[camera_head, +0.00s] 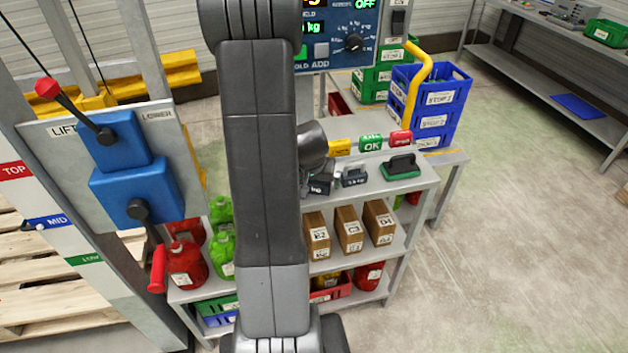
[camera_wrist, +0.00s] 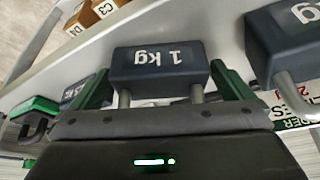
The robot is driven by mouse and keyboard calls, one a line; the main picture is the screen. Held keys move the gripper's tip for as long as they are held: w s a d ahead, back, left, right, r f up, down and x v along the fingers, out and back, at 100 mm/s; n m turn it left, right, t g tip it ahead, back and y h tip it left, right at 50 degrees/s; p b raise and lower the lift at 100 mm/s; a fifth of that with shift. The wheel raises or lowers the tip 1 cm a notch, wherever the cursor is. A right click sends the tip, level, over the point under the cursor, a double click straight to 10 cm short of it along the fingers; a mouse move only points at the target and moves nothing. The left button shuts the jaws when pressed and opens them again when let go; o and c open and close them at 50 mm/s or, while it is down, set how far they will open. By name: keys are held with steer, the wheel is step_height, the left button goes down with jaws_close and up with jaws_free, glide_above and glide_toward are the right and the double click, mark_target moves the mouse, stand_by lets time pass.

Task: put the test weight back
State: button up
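The test weight (camera_wrist: 160,62) is a dark block marked "1 kg", upside down in the wrist view. Two grey posts run from it toward my gripper (camera_wrist: 160,70). My gripper's green fingers stand on both sides of it, with their tips close to its edges. I cannot tell whether they press on it. In the head view my arm hides most of this area; a dark weight (camera_head: 320,185) shows beside the arm on the shelf unit's white top (camera_head: 425,178). My gripper is not clearly visible there.
A larger dark weight (camera_wrist: 288,42) stands close on the right in the wrist view, a smaller one (camera_wrist: 77,92) on the left. A green-topped object (camera_wrist: 36,107) lies farther left. Yellow, green and red blocks (camera_head: 370,142) line the back. Cartons (camera_head: 348,230) stand below.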

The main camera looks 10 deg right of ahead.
steer(key=shift+r, duration=0.3)
steer(key=v, duration=1.1)
steer(key=shift+s+r+p, duration=0.2)
steer(key=shift+r+p, duration=0.05)
steer(key=shift+p, duration=0.2)
steer(key=b+x, duration=0.1)
steer(key=x, duration=1.1)
steer(key=shift+f, duration=0.25)
steer(key=shift+r, duration=0.25)
